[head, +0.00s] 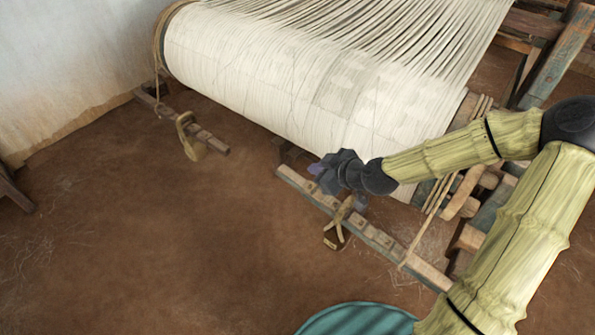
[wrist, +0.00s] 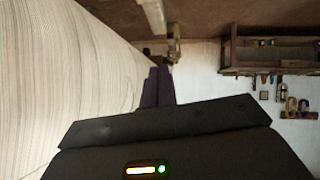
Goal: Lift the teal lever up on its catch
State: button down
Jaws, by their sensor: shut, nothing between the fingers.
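My gripper (head: 322,173) is shut and empty. In the head view it is beside the near right end of the white cloth roll, above a notched wooden bar (head: 375,236). In the wrist view its dark purple fingers (wrist: 157,88) are together, with the cloth close on their left. I cannot pick out a teal lever with certainty in either view.
The cloth roll (head: 290,85) fills the upper middle. Another wooden bar with a hanging loop (head: 188,137) is at the left. Frame timbers (head: 562,55) stand at the upper right. The earth floor (head: 150,250) is clear at lower left. A wooden shelf (wrist: 265,52) shows in the wrist view.

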jog(key=a, duration=0.1)
jog(key=b, duration=0.1)
send_over(290, 176)
jog(key=s+d, duration=0.2)
notch_tip(290, 176, down, 6)
jog(key=f, duration=0.3)
jog(key=shift+w+a+b, duration=0.2)
jog(key=shift+w+b, duration=0.05)
jog(key=shift+b, duration=0.1)
jog(key=shift+w+f, duration=0.1)
jog(key=shift+f, duration=0.3)
jog(key=shift+f, duration=0.1)
jog(key=shift+a+f, duration=0.15)
jog(key=shift+f, duration=0.45)
